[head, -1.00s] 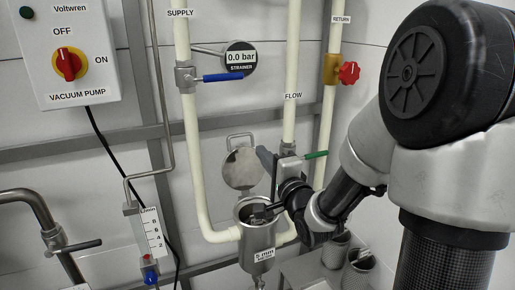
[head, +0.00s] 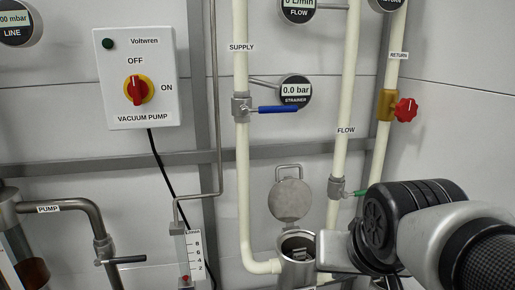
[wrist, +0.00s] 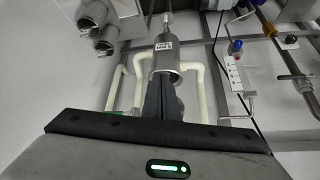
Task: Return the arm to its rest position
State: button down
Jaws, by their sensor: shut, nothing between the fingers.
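My arm (head: 430,235) reaches in from the right in the head view, its dark joint beside the open strainer pot (head: 283,267). My gripper (wrist: 165,88) shows in the wrist view as two dark fingers pressed together with nothing between them. In that view the fingers overlap the end of the metal strainer pot (wrist: 166,56); I cannot tell the gap between them. The round strainer lid (head: 290,200) stands raised behind the pot.
Cream supply (head: 242,170) and flow (head: 342,130) pipes rise close to the arm. A blue-handled valve (head: 278,109), a red-knobbed valve (head: 405,110) and the vacuum pump switch box (head: 137,78) are on the wall side. Metal cups (wrist: 95,20) show in the wrist view.

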jog(key=s+r+p, duration=0.2)
jog(key=r+p, duration=0.6)
jog(key=s+r+n+g+p, duration=0.1)
jog(key=s+r+p, duration=0.1)
jog(key=r+p, duration=0.6)
jog(key=shift+s+a+n, duration=0.3)
jog(key=shift+s+a, duration=0.05)
jog(key=c, duration=2.5)
grip_release()
